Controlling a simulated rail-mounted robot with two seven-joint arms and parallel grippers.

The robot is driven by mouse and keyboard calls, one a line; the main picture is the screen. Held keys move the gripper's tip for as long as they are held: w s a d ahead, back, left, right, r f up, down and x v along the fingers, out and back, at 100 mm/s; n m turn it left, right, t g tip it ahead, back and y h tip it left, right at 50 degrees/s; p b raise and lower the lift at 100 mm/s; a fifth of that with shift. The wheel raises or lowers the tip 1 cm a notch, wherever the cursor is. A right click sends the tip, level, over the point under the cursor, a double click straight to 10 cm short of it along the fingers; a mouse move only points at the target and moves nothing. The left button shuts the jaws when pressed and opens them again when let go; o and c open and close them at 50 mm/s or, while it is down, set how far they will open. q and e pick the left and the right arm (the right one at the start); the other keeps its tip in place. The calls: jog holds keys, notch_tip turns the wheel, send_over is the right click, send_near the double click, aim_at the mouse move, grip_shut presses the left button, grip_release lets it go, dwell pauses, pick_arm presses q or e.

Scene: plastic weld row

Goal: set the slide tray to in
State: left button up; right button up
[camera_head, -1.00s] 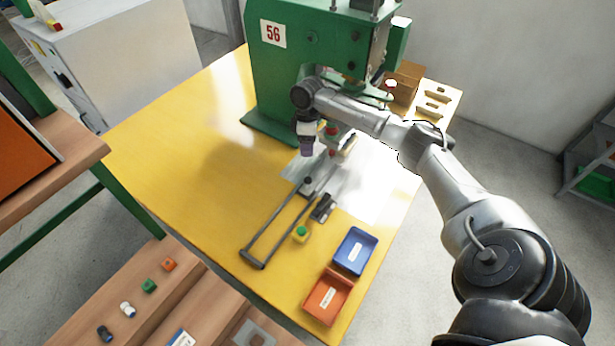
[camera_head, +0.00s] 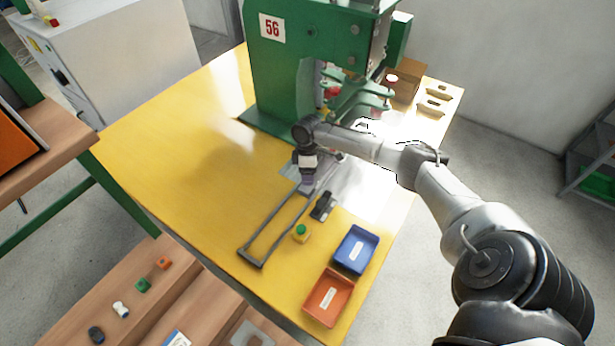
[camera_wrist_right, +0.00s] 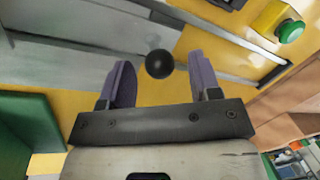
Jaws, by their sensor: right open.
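The slide tray runs on two long grey rails (camera_head: 263,239) on the yellow table, in front of the green press. Its round black knob (camera_wrist_right: 159,63) stands up from the grey metal in the right wrist view. My right gripper (camera_head: 307,182) is over the rails and hides the knob in the head view. In the right wrist view my right gripper (camera_wrist_right: 161,82) is open, with its purple fingers on either side of the knob. The knob lies near the fingertip line, and I see no contact. My left gripper is in neither view.
The green press (camera_head: 285,80) stands behind the rails. A black block (camera_head: 322,206) and a yellow box with a green button (camera_head: 301,233) sit right of them. Blue (camera_head: 372,240) and orange (camera_head: 343,308) bins stand at the table's front right. The table's left side is clear.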

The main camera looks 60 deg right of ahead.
jog(key=shift+f, duration=0.5)
jog(key=shift+a, duration=0.1)
grip_shut()
